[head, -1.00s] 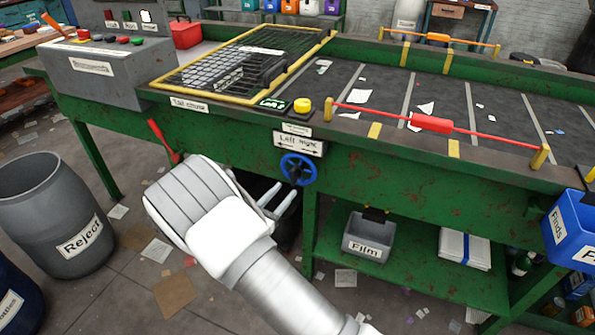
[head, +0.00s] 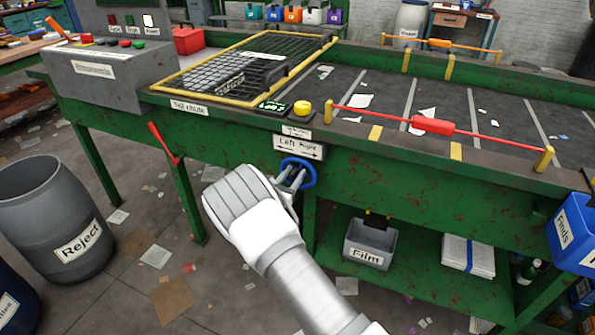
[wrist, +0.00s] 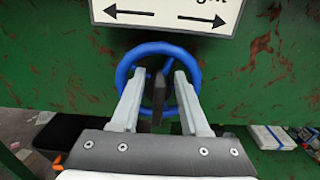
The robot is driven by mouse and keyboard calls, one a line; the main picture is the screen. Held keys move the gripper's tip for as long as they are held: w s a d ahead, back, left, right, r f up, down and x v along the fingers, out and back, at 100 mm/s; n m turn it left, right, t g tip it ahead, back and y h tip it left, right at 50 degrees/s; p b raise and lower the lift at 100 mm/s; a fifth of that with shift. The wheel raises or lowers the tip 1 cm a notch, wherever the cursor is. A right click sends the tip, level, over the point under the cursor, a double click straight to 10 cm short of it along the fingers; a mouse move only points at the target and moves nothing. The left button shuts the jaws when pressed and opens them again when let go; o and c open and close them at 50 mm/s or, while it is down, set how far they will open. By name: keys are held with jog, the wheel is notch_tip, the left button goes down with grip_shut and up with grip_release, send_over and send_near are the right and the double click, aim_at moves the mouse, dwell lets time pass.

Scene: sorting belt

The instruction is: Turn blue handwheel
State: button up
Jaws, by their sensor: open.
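The blue handwheel (head: 311,175) is mounted on the green side of the sorting belt, just below a white sign (head: 299,148) with a double-headed arrow. It fills the upper middle of the wrist view (wrist: 122,73). My gripper (head: 296,172) is at the wheel, and its two fingers (wrist: 159,78) are apart. In the wrist view the fingertips overlap the inside of the wheel's ring, with a dark central bar between them. I cannot tell whether either finger touches the wheel. My gripper partly hides the wheel's lower left in the head view.
A red lever (head: 163,142) hangs left of the wheel. A grey Film bin (head: 369,243) stands on the lower shelf to the right. A grey Reject barrel (head: 50,215) stands at the left. A red bar (head: 433,125) crosses above the belt.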

jog(key=shift+x, duration=1.55)
jog(key=shift+c, duration=0.2)
grip_shut()
jog(key=shift+s, duration=0.1)
